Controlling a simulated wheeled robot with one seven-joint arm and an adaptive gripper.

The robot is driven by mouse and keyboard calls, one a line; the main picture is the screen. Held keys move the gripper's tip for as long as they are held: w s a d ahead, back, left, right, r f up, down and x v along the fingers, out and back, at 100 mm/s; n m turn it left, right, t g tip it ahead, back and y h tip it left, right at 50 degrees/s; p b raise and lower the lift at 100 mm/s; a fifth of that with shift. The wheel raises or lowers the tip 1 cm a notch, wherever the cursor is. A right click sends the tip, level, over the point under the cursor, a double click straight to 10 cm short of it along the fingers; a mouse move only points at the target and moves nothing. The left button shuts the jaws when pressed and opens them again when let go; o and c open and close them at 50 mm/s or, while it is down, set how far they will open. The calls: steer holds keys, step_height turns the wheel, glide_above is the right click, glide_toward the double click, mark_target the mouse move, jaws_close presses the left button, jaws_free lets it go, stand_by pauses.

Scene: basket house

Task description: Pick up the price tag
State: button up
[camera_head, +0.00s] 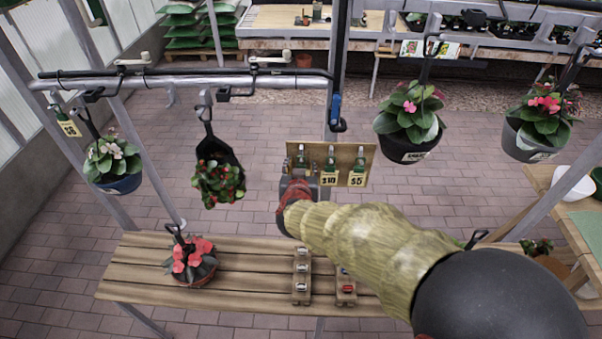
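A small wooden board (367,158) holds yellow price tags: a "$10" tag (328,179) and a "$5" tag (357,179), each under a dark green clip. A third clip (301,157) is at the board's left end; whether it holds a tag is hidden. Another yellow price tag (68,127) hangs from the rail at the far left. My gripper (300,179) is at the board's lower left, overlapping it in the view; contact cannot be told. Its fingers are too small and hidden to read.
Flower pots hang at left (119,184), centre left (218,178) and right (407,148), (531,142). A slatted wooden bench (235,262) below bears a red-flowered pot (194,262) and two small wooden holders (301,290), (346,299). A metal rail (200,82) crosses above.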

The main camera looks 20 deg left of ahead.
steer(key=c, duration=0.6)
steer(key=shift+c, duration=0.6)
steer(key=shift+r, duration=0.1)
steer(key=shift+r, duration=0.5)
steer(key=shift+s+r+p, duration=0.25)
steer(key=shift+r+p, duration=0.05)
steer(key=shift+p, duration=0.1)
steer(key=s+d, duration=0.1)
steer(key=s, duration=0.4)
steer(key=s+d+p, duration=0.1)
steer(key=s, duration=0.5)
steer(key=s+d+p, duration=0.1)
steer(key=s+d, duration=0.1)
steer(key=s, duration=0.4)
steer(key=shift+d+f, duration=0.1)
